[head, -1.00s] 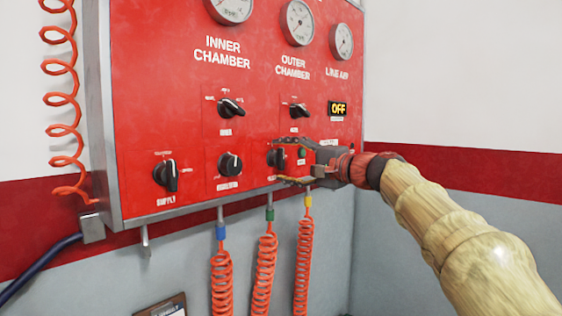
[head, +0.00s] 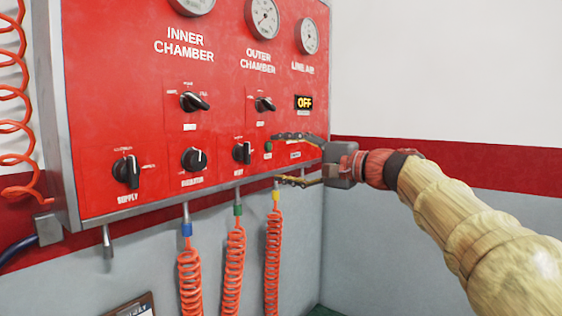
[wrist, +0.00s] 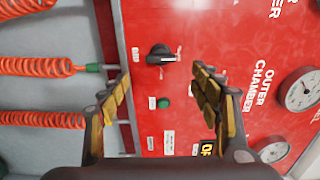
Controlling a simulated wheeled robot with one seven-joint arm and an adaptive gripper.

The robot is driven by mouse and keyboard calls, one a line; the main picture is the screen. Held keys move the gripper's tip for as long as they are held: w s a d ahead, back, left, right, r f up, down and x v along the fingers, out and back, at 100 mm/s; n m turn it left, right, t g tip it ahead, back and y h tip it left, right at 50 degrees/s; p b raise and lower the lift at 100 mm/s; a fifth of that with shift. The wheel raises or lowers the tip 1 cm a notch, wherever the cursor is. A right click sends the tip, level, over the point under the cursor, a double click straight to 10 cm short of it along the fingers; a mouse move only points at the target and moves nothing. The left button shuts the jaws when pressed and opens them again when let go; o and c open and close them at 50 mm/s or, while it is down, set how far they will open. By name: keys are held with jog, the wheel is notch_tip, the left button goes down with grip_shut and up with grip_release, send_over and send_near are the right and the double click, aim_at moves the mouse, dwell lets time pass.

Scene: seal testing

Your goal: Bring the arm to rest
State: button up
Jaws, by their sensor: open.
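My gripper (head: 277,158) is open and empty at the lower right of the red panel (head: 100,90), just to the right of a black knob (head: 242,152). Its fingers also show wide apart in the wrist view (wrist: 163,95). Between them the wrist view shows the same black knob (wrist: 160,55) and a green button (wrist: 164,103), with nothing held. My arm, in a tan sleeve, reaches in from the right in the head view.
Orange coiled hoses (head: 235,265) hang below the panel. More knobs, gauges (head: 263,18) and a lit OFF display (head: 304,102) are on its face. A clipboard (head: 132,308) shows at the bottom. The wall right of the panel is clear.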

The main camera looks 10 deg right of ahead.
notch_tip(320, 180, down, 15)
jog(key=d+g+h, duration=0.2)
jog(key=h, duration=0.2)
jog(key=s+d+f+n+g+h, duration=0.2)
jog(key=s+f+g+h, duration=0.1)
jog(key=s+f, duration=0.75)
jog(key=s+d+f+n+h, duration=0.1)
jog(key=s+f+n+h, duration=0.1)
jog(key=s+f, duration=0.4)
jog(key=s+d+f+n+g+h, duration=0.1)
jog(key=s+f, duration=0.5)
jog(key=s, duration=0.6)
jog(key=s+d+f+n+g+h, duration=0.1)
jog(key=s+d+f+n+h, duration=0.1)
jog(key=s+f, duration=0.4)
jog(key=shift+s+f+n+h, duration=0.35)
jog(key=shift+s+n, duration=0.45)
jog(key=shift+s, duration=0.65)
jog(key=shift+r, duration=0.1)
